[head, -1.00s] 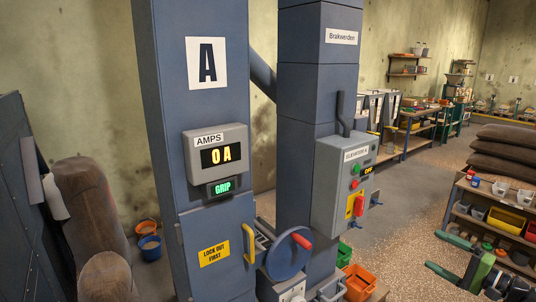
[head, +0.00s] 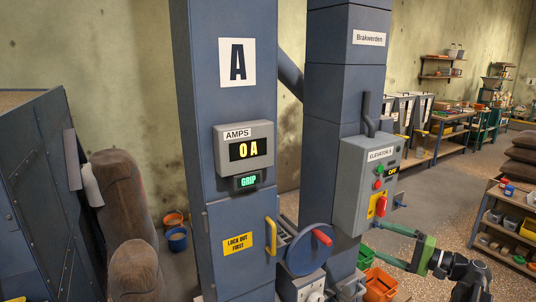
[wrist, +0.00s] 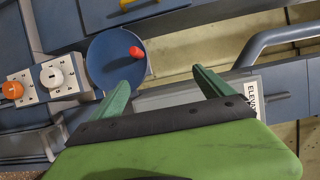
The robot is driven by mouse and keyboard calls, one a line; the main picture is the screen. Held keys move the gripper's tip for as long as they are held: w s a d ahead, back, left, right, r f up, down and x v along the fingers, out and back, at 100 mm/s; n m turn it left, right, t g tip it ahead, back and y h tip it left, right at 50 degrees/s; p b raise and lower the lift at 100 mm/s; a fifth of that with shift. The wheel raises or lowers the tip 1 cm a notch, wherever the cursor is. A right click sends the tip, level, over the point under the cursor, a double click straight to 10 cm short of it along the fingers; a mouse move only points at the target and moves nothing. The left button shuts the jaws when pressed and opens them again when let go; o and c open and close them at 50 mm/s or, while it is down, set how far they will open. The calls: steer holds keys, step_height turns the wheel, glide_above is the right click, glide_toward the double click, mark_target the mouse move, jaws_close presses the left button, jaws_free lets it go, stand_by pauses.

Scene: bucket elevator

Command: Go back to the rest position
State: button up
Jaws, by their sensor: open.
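My gripper (head: 385,240) is open and empty at the lower right of the head view, with its two green fingers pointing left toward the elevator. In the wrist view my gripper (wrist: 162,88) shows its fingers spread apart with nothing between them. The blue elevator column A (head: 238,150) stands in the middle, with a blue handwheel (head: 303,252) and its red knob (head: 322,237) at its lower right. The wheel also shows in the wrist view (wrist: 105,65), beyond the left finger.
The amps meter (head: 243,150) reads 0 A, with GRIP lit below. A yellow handle (head: 271,236) is on the lower door. A shelf rack (head: 505,225) stands at the right. Open floor (head: 440,190) lies behind the gripper.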

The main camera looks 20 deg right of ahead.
steer(key=w+a+f+n+g+y, duration=0.1)
steer(key=w+a+f+n+g, duration=0.2)
steer(key=a, duration=0.7)
steer(key=w+a+f+n+g+y, duration=0.1)
steer(key=w+a+f+g+y, duration=0.15)
steer(key=w+a, duration=0.6)
steer(key=s+a+f+n+g+h, duration=0.1)
steer(key=a+f+n+g, duration=0.2)
steer(key=a, duration=0.7)
steer(key=s+a+f+n+g+h, duration=0.1)
steer(key=s+a+f+g+h, duration=0.2)
steer(key=a, duration=0.7)
steer(key=s+a+f+n+g+h, duration=0.3)
steer(key=s+a+f+h, duration=0.1)
steer(key=a+f, duration=0.5)
steer(key=d+f+h, duration=0.3)
steer(key=d+h, duration=0.2)
steer(key=d, duration=0.5)
steer(key=shift+s+h, duration=0.35)
